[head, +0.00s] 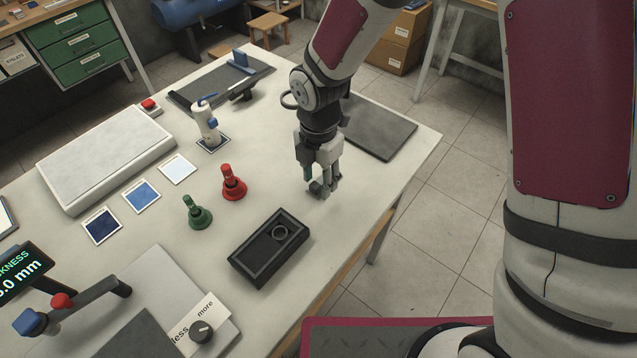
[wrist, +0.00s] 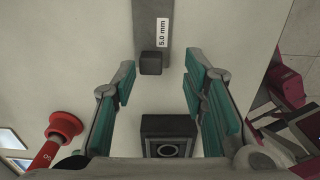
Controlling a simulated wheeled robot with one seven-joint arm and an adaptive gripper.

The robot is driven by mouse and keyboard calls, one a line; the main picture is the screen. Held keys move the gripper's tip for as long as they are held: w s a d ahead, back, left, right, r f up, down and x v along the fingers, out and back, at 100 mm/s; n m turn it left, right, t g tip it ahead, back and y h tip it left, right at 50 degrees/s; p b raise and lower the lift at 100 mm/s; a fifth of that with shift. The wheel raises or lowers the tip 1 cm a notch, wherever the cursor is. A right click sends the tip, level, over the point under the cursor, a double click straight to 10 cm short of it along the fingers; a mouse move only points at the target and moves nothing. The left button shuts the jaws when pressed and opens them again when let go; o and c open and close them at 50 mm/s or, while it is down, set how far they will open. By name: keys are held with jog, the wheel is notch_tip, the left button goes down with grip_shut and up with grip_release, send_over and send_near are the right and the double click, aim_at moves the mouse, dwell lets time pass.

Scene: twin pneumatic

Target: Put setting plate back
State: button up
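The setting plate (wrist: 153,30) is a dark grey strip with a white "5.0 mm" label and a dark square block (wrist: 151,63) at its near end. It lies at the top middle of the wrist view, ahead of my fingers. In the head view I cannot make it out clearly around my gripper and arm. My gripper (head: 322,189) points down, low over the right part of the white table. In the wrist view its teal-padded fingers (wrist: 160,92) are wide apart with nothing between them.
A black box with a ring (head: 279,233) sits in front of my gripper; it also shows in the wrist view (wrist: 150,127). A dark mat (head: 382,130) lies behind right, near the table's edge.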

aim_at(318, 187)
jog(key=d+r+m+t, duration=0.1)
jog(key=d+r+m, duration=0.2)
jog(key=r, duration=0.5)
jog(key=d+r+m, duration=0.2)
jog(key=r, duration=0.5)
jog(key=s+d+r+m+t, duration=0.4)
jog(key=s+d+r+m, duration=0.9)
jog(key=m, duration=1)
jog(key=shift+s+d, duration=1.1)
jog(key=shift+s, duration=0.3)
jog(key=shift+r, duration=0.1)
